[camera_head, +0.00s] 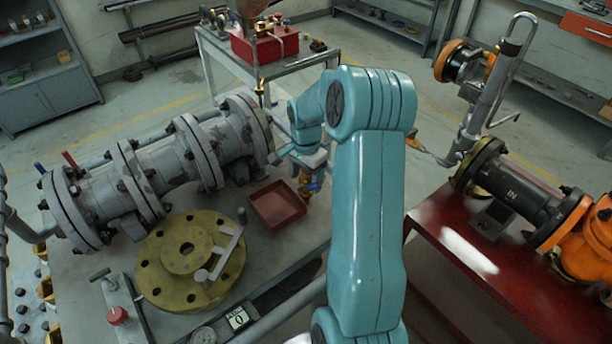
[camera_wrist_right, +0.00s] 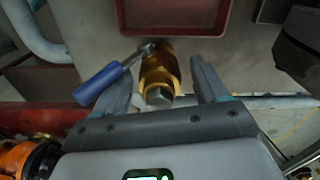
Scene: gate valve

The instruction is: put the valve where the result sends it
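A small brass valve with a blue lever handle (camera_wrist_right: 158,78) is between the fingers of my right gripper (camera_wrist_right: 163,88) in the right wrist view. Gaps show beside the brass body, so the fingers look open around it. The blue handle crosses in front of the left finger. In the head view the brass valve (camera_head: 307,186) is just below the right gripper (camera_head: 308,164), near the bench's right edge, partly hidden by my arm. A shallow red tray (camera_head: 277,205) lies left of it; its edge also shows in the wrist view (camera_wrist_right: 175,32). My left gripper is out of view.
A large grey flanged pipe assembly (camera_head: 160,168) fills the bench's back left. A yellow round flange (camera_head: 190,260) and a counter reading 0 (camera_head: 238,318) are in front. A red container (camera_head: 265,45) stands on the rear table. A red bench (camera_head: 510,285) with pipework is at right.

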